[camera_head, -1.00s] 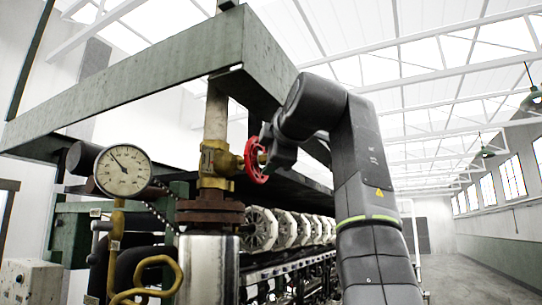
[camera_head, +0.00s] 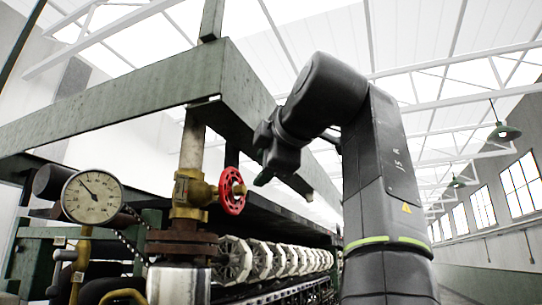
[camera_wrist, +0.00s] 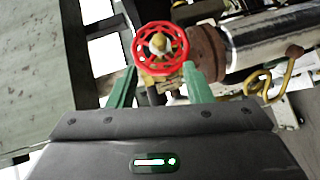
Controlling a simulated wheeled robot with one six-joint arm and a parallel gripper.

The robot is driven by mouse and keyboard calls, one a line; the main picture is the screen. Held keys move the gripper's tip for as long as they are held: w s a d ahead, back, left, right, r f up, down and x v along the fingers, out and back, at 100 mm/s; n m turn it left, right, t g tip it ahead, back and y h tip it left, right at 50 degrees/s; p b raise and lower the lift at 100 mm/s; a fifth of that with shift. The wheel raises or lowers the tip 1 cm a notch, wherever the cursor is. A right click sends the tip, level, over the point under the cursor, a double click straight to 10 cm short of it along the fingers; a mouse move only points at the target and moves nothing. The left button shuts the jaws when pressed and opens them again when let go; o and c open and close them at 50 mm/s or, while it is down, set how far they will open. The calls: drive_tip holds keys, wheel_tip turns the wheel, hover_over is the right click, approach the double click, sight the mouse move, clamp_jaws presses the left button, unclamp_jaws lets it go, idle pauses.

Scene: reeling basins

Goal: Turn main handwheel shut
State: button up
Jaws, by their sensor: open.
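The main handwheel is a red spoked wheel (camera_head: 230,193) with a brass hub, on a brass valve body (camera_head: 186,190) in a vertical pipe. In the wrist view the wheel (camera_wrist: 161,48) faces the camera, just beyond and between my two green fingers. My gripper (camera_head: 262,181) is up and to the right of the wheel in the head view, with a gap between them. The fingers are spread and hold nothing. In the wrist view the lower part of the valve is partly hidden behind the wheel.
A pressure gauge (camera_head: 92,197) stands left of the valve. A green steel beam (camera_head: 120,105) runs above it. A row of pale reels (camera_head: 262,258) lies behind and to the right. Yellow pipework (camera_head: 122,292) is at the lower left. The aisle at the right looks clear.

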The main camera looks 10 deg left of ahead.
drive_tip(key=v, duration=0.3)
idle(0.5)
drive_tip(key=n+g+y+b, duration=0.3)
drive_tip(key=n+y+b, duration=0.95)
drive_tip(key=n, duration=1.05)
approach(245, 194)
drive_tip(key=w+a+r+p, duration=0.1)
drive_tip(key=a+p, duration=0.1)
drive_tip(key=p, duration=0.1)
drive_tip(key=w+a+r+y+p, duration=0.1)
drive_tip(key=a+r+p, duration=0.1)
drive_tip(key=p, duration=0.1)
drive_tip(key=w+a+r+y+p, duration=0.1)
drive_tip(key=a+p, duration=0.2)
drive_tip(key=shift+r+y, duration=0.25)
drive_tip(key=shift+r, duration=0.05)
